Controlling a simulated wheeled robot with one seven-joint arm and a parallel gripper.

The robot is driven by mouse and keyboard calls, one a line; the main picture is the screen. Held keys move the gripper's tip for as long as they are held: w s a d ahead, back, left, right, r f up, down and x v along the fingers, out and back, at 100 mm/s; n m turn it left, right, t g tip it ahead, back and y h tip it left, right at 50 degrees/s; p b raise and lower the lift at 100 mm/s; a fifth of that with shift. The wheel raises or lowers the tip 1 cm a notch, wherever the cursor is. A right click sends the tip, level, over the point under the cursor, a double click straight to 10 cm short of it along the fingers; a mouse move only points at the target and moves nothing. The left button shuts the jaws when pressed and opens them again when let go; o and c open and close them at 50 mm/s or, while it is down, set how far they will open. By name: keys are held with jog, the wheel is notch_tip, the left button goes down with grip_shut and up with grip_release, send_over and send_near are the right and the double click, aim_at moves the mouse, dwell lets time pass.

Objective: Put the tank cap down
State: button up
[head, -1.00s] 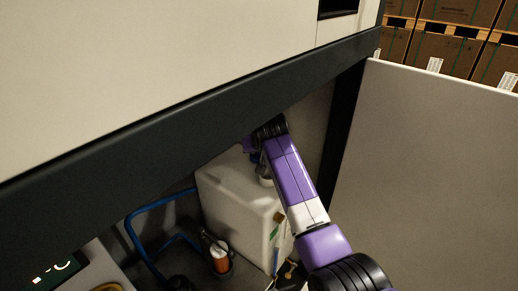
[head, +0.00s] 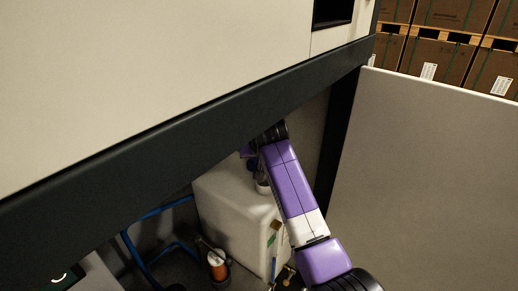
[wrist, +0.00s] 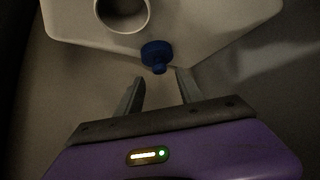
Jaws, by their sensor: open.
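The blue tank cap (wrist: 157,55) shows in the wrist view just beyond my fingertips, over the near edge of the tank top. It looks to be resting on the tank's top, though I cannot tell for certain. My gripper (wrist: 158,84) is open, with one finger on each side below the cap and a gap between them. The white tank (head: 232,215) stands inside the cabinet. Its round open neck (wrist: 122,12) lies beyond the cap, to the upper left in the wrist view. In the head view my arm hides the gripper's fingers.
The cabinet's dark lower edge (head: 150,150) hangs over the tank. A pale panel (head: 430,190) stands to the right. Stacked boxes (head: 435,60) are behind.

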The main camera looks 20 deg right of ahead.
jog(key=v, duration=0.9)
notch_tip(320, 180, up, 7)
jog(key=w+a+n+t, duration=0.1)
jog(key=w+t, duration=0.1)
jog(key=t, duration=0.4)
jog(key=s+f+t+y, duration=0.1)
jog(key=s+f, duration=0.2)
jog(key=s, duration=0.3)
jog(key=s+f+n+t+p, duration=0.1)
jog(key=s+f+t, duration=0.1)
jog(key=s+f, duration=0.35)
jog(key=s+f+t+y, duration=0.1)
jog(key=s, duration=0.6)
jog(key=s+f+g, duration=0.2)
jog(key=s+f, duration=0.1)
jog(key=s, duration=1.6)
jog(key=s+f+g+p, duration=0.1)
jog(key=s+f+g, duration=0.1)
jog(key=s, duration=1.7)
jog(key=shift+s+d+f+p, duration=0.2)
jog(key=shift+d+f+p, duration=0.1)
jog(key=shift+f, duration=0.3)
